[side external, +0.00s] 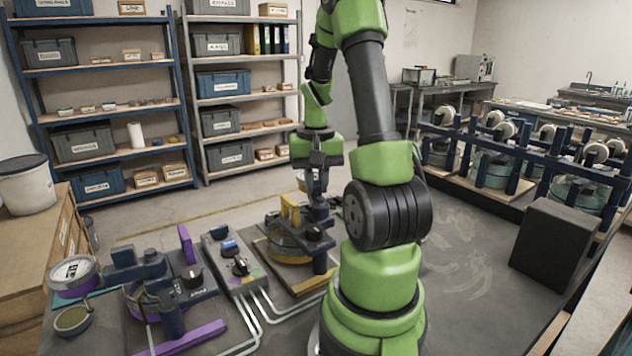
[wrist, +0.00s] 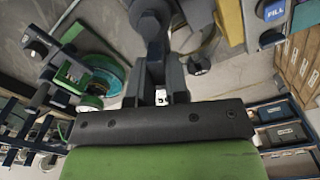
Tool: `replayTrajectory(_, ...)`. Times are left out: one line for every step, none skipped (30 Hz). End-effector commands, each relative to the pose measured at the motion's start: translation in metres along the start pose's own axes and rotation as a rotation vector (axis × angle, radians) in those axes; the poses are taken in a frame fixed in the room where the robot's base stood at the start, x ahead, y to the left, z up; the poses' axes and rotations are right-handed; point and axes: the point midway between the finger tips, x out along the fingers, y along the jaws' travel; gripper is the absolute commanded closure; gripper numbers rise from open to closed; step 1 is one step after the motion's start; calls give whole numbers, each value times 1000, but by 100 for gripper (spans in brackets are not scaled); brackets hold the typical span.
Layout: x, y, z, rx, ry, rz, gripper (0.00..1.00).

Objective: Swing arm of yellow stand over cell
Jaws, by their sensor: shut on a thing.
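The yellow stand (side external: 290,209) is right of the control panel, with a yellow upright plate and a round yellow cell (side external: 282,246) low beside it. Its dark arm and post (side external: 320,262) are at the cell's right side. My gripper (side external: 318,197) points down at the stand and is shut on a dark part of the stand's arm. In the wrist view my gripper (wrist: 158,97) is shut at a dark grey piece (wrist: 152,32), with yellow parts (wrist: 198,14) beyond it. The jaws hide the grip itself, and I cannot tell how far the arm lies over the cell.
A control panel (side external: 236,268) with a blue button and dark knob stands left of the yellow stand. A purple stand (side external: 187,244) is further left. White tubes (side external: 262,312) run along the front. A black box (side external: 556,248) and a dark rack (side external: 520,160) are at right.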

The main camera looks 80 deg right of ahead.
Motion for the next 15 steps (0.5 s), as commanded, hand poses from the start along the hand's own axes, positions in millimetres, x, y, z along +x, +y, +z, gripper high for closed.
replayTrajectory(0, -1, 0, -10, 0, -1, 100)
replayTrajectory(0, -1, 0, -25, 0, 0, 100)
replayTrajectory(0, -3, 0, -58, 0, 0, 100)
replayTrajectory(0, -4, 0, -91, 0, 0, 100)
replayTrajectory(0, -6, 0, -129, 0, 0, 100)
replayTrajectory(0, -8, 1, -183, -1, 0, 100)
replayTrajectory(0, -10, 1, -222, 0, 0, 100)
replayTrajectory(0, -12, 2, -259, 0, 0, 100)
replayTrajectory(0, -13, 2, -305, 0, 0, 100)
replayTrajectory(0, -15, 2, -334, 0, 0, 100)
replayTrajectory(0, -16, 3, -358, 0, 0, 100)
replayTrajectory(0, -16, 3, -383, 0, -1, 100)
replayTrajectory(0, -17, 3, -394, 0, -1, 100)
replayTrajectory(0, -17, 3, -402, 0, -1, 100)
replayTrajectory(0, -17, 3, -408, 0, -1, 100)
